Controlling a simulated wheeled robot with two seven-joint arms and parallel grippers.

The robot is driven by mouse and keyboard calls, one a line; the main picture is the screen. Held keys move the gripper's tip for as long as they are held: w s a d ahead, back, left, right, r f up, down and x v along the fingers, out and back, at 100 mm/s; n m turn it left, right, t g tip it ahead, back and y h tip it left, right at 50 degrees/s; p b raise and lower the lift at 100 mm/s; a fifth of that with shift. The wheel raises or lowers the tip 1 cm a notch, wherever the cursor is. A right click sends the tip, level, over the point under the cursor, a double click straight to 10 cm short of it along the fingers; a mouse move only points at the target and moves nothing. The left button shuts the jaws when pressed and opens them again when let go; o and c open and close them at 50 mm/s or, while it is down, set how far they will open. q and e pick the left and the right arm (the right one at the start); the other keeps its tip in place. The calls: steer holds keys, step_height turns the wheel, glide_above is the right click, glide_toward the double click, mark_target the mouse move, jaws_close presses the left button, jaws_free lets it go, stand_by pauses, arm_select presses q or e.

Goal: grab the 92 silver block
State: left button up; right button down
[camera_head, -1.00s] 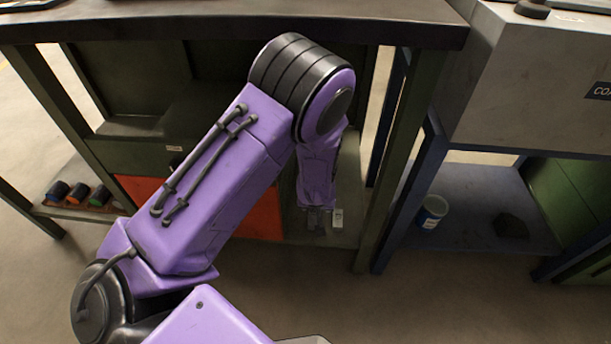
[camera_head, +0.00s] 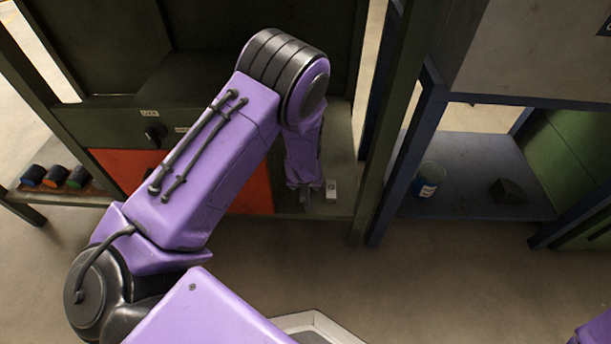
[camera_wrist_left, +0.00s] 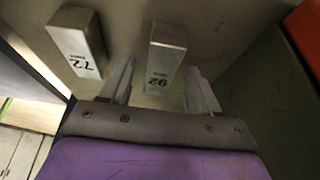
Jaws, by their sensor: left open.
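The silver block marked 92 (camera_wrist_left: 167,52) stands in the left wrist view between the two fingers of my left gripper (camera_wrist_left: 162,68). The fingers are apart, with a gap visible on each side of the block. A second silver block, marked 72 (camera_wrist_left: 77,42), stands to its left, outside the fingers. In the head view my left gripper (camera_head: 304,188) reaches down to the low shelf under the bench. A small silver block (camera_head: 331,189) shows just right of it, its number too small to read. My right gripper is not in view.
Orange panels (camera_head: 125,168) lie left of my gripper, below the green drawer front. A bench leg (camera_head: 385,130) stands to the right. Beyond it, a blue shelf (camera_head: 460,170) holds a blue can (camera_head: 428,180) and a dark lump (camera_head: 508,191). Several dark cylinders lie far left.

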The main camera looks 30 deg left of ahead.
arm_select(q)
steer(key=shift+f, duration=0.25)
jaws_close()
stand_by(0.4)
